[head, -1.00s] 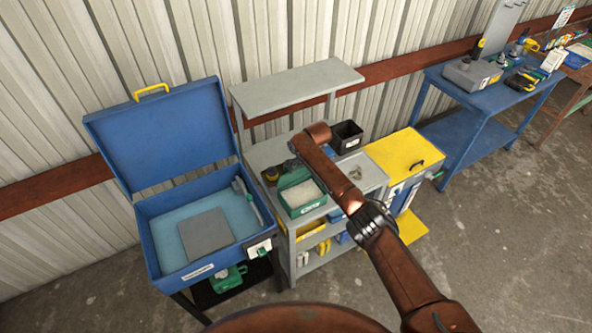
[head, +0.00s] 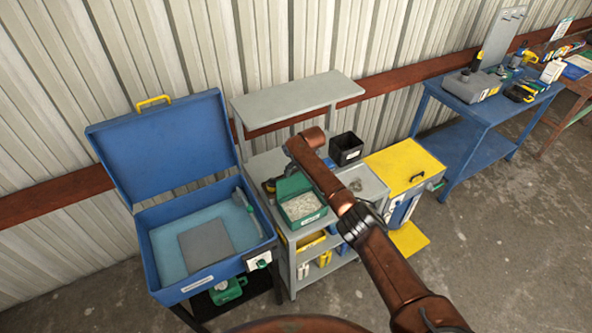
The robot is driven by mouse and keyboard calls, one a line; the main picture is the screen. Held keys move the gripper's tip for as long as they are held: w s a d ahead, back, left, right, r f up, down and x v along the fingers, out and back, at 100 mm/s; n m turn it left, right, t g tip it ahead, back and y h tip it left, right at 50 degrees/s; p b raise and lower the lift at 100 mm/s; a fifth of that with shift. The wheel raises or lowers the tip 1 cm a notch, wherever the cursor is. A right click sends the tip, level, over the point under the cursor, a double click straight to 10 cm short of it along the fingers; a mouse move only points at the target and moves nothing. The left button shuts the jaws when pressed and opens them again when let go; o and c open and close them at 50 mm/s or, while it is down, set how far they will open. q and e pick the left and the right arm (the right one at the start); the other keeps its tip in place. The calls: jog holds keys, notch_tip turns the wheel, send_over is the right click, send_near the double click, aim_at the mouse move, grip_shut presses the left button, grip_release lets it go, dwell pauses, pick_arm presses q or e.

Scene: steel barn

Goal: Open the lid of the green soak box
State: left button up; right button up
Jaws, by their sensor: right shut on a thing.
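The green soak box (head: 303,219) stands on the grey shelf unit, left of centre. Its green lid (head: 289,187) is tilted up at the back, and pale grains (head: 301,206) show inside the box. My right arm reaches in from the lower right. My right gripper (head: 291,169) is at the lid's upper edge, shut on the lid; its fingers are mostly hidden by my arm. My left gripper is not in view.
A blue wash cabinet (head: 160,148) with a raised lid stands at left. A black bin (head: 346,149) and a yellow-topped cabinet (head: 404,166) are at right. A grey upper shelf (head: 298,98) overhangs the back. A blue table (head: 478,116) stands farther right.

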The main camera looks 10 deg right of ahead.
jog(key=shift+w+r, duration=0.2)
jog(key=shift+r, duration=0.05)
jog(key=o, duration=1.3)
jog(key=shift+o, duration=0.6)
jog(key=shift+s+f, duration=0.1)
jog(key=shift+f, duration=0.05)
jog(key=v, duration=1.2)
